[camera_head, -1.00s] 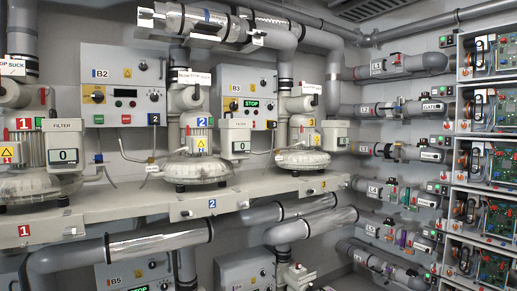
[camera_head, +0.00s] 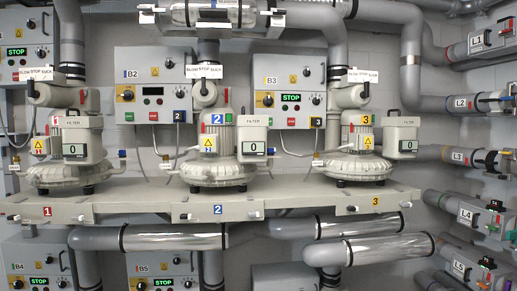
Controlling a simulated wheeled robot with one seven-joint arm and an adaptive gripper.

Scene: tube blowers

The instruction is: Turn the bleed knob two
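A small lever-like part (camera_head: 183,216) with a white tag is on the shelf front, left of the blue 2. My gripper is not in view.
Blower one (camera_head: 72,150) stands left and blower three (camera_head: 355,150) right on the long shelf (camera_head: 285,202). Control boxes B2 (camera_head: 140,72) and B3 (camera_head: 285,75) are on the wall behind. Thick pipes (camera_head: 160,238) run below the shelf. Labelled pipes L1 to L5 (camera_head: 465,215) line the right.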

